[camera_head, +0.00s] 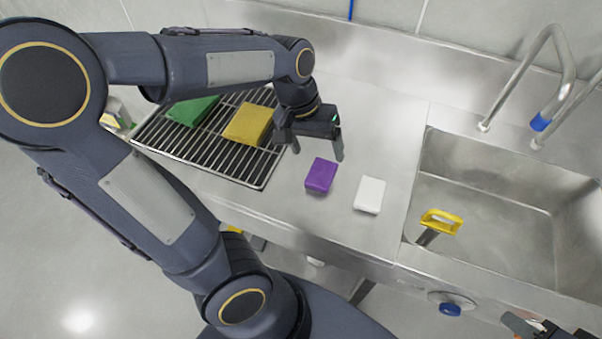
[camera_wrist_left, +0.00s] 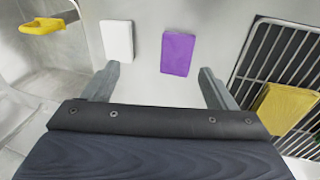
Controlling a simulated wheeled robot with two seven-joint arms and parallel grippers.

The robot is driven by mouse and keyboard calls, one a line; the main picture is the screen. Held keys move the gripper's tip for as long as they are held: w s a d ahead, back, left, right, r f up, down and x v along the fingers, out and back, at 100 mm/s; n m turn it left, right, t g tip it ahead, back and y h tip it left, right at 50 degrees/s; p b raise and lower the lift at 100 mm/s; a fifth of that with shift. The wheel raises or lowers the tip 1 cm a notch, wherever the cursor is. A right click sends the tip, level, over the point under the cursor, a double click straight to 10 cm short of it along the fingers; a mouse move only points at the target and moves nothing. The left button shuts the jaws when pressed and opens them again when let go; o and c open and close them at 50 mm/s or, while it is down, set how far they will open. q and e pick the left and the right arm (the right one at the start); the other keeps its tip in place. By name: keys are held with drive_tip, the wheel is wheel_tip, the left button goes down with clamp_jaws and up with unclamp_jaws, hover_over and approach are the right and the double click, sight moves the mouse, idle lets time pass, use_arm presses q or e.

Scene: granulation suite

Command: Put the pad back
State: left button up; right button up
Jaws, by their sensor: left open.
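A purple pad (camera_head: 321,175) and a white pad (camera_head: 369,194) lie apart on the steel counter, left of the sink. My left gripper (camera_head: 317,149) is open and empty above the counter, just behind the purple pad. In the left wrist view, the purple pad (camera_wrist_left: 178,54) and white pad (camera_wrist_left: 117,41) lie beyond the spread fingers (camera_wrist_left: 160,75). The yellow pad (camera_wrist_left: 287,107) is at the right there. A dark part, seemingly my right gripper (camera_head: 535,326), is cut off at the bottom right.
The rack (camera_head: 160,143) sits at the counter's left. A sink (camera_head: 500,215) with a yellow-handled tool (camera_head: 441,221) at its left edge is on the right. A bent faucet (camera_head: 563,60) rises behind it. Bare counter (camera_head: 385,130) lies between rack and sink.

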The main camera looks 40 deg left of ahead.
use_arm(q)
drive_tip(key=s+d+r+m+t+h, duration=0.1)
drive_tip(key=s+d+r+t, duration=0.1)
drive_tip(key=s, duration=1)
drive_tip(key=shift+s+d+t, duration=0.15)
drive_tip(key=shift+d+t, duration=0.65)
drive_tip(key=shift+t, duration=0.3)
drive_tip(key=shift+r, duration=0.1)
